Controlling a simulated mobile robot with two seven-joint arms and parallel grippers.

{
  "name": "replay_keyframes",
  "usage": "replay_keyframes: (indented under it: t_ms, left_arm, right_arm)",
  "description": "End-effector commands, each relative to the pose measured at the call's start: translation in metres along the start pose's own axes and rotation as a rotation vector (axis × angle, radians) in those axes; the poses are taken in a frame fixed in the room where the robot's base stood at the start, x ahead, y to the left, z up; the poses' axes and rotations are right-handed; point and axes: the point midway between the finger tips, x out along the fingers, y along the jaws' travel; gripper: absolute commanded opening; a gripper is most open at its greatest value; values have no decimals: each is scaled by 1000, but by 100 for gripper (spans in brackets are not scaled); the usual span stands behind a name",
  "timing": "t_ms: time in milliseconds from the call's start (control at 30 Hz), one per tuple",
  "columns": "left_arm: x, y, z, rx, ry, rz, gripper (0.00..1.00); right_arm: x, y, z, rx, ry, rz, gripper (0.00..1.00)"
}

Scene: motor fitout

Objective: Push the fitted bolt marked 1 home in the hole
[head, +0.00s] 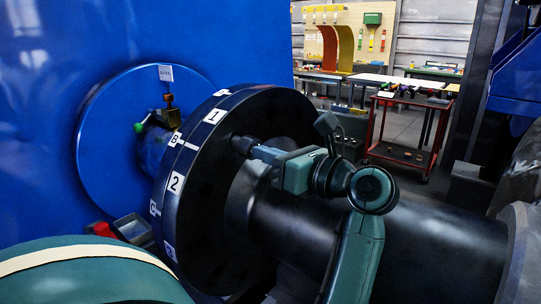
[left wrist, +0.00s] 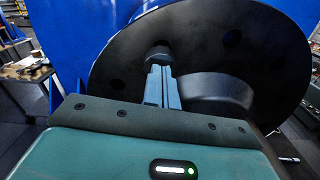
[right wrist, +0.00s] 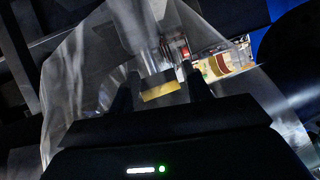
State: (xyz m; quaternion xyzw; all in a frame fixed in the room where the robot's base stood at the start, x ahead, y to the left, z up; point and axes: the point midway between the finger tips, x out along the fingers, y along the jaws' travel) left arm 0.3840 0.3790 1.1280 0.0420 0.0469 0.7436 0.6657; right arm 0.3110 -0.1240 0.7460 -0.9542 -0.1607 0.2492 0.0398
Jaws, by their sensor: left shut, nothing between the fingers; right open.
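A large dark round flange (head: 222,200) stands upright with white labels on its rim. The label 1 (head: 214,116) is near the top, and the label 2 (head: 175,183) is lower. A dark round bolt head (left wrist: 158,53) stands out from the flange face, close to label 1; it also shows in the head view (head: 238,145). My left gripper (left wrist: 160,73) is shut and empty, its fingertips at the bolt head, seemingly touching it. The hole is hidden behind the head. My right gripper (right wrist: 160,92) is open and shows only in the right wrist view.
A dark shaft (head: 430,245) runs right from the flange, under my left arm. A blue wall and disc (head: 100,130) stand behind the flange. A grey bin (head: 133,228) sits low at left. A red cart (head: 408,150) stands farther back. A yellow-ended block (right wrist: 162,88) shows beyond my right fingers.

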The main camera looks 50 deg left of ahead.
Motion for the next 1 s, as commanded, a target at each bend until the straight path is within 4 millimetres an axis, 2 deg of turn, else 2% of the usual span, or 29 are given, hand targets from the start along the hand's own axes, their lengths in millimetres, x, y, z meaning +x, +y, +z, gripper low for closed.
replay_keyframes:
  t_ms: [1000]
  left_arm:
    - [21, 0, -1, 0, 2, 2, 0]
  right_arm:
    - [0, 0, 0, 0, 2, 0, 49]
